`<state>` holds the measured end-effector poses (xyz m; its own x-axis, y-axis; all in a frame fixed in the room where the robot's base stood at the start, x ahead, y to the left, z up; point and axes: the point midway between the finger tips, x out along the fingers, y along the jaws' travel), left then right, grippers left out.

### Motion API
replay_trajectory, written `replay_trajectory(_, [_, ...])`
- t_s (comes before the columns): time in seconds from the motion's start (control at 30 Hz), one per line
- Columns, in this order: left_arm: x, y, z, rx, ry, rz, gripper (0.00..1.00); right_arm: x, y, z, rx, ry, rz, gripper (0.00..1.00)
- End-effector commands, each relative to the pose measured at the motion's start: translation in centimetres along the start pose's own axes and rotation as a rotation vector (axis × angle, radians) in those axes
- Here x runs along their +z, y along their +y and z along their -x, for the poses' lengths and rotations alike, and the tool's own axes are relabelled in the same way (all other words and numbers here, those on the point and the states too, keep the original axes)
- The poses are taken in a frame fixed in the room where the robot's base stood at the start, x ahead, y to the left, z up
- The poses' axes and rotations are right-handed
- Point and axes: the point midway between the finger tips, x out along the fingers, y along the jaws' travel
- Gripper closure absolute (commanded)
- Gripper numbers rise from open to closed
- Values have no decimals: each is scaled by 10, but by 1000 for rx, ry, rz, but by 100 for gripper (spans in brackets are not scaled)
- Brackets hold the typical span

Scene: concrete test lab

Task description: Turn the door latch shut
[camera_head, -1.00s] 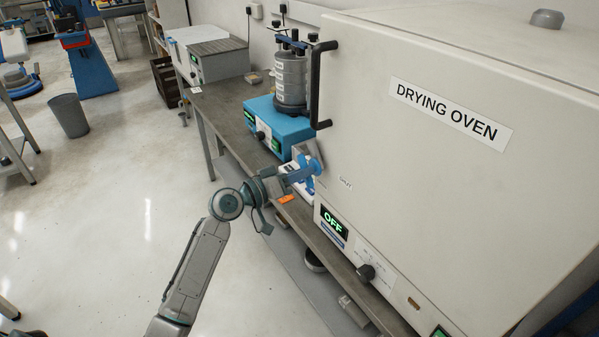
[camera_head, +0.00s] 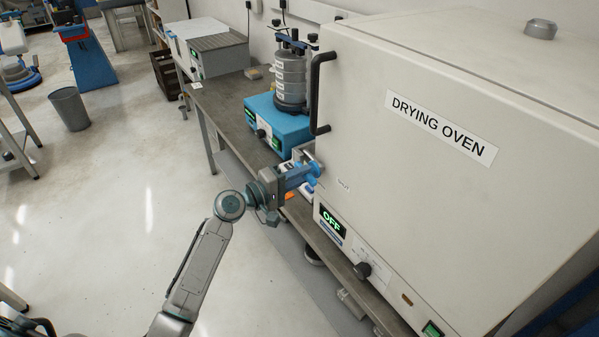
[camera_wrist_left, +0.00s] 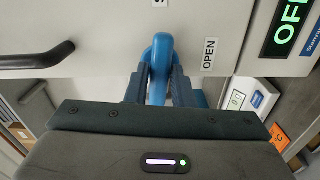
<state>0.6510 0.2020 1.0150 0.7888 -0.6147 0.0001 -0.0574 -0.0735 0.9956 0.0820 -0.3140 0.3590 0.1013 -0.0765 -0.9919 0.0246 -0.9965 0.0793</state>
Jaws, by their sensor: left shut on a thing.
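The drying oven (camera_head: 400,130) stands on the bench with its big pale door closed against the body. The blue door latch (camera_head: 316,168) is at the door's lower left edge. In the left wrist view the latch (camera_wrist_left: 160,58) sits between my fingers, beside a label reading OPEN (camera_wrist_left: 210,55). My left gripper (camera_head: 308,174) is shut on the latch; it also shows in the left wrist view (camera_wrist_left: 157,88). The fingers and wrist hide part of the latch. My right gripper is not in view.
A black door handle (camera_head: 318,92) sticks out above the latch. A blue device with a grey sieve stack (camera_head: 290,85) stands on the bench left of the oven. The oven display (camera_head: 331,222) reads OFF. Open floor (camera_head: 130,180) lies to the left.

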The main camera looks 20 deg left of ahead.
Motion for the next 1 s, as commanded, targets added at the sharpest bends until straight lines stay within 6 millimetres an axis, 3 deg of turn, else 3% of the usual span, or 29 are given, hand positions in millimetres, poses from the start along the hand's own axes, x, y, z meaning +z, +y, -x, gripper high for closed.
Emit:
replay_trajectory(0.3, [0, 0, 0, -1, -1, 98, 100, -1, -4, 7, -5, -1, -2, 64])
replay_trajectory(0.77, [0, -1, 0, -1, -1, 110, 100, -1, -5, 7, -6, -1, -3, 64])
replay_trajectory(0.8, [0, -1, 0, -1, -1, 110, 75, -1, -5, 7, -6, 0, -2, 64])
replay_trajectory(0.87, [0, -1, 0, -1, -1, 110, 63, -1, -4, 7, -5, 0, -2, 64])
replay_trajectory(1.0, [0, 0, 0, -1, 0, 109, 60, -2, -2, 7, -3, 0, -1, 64])
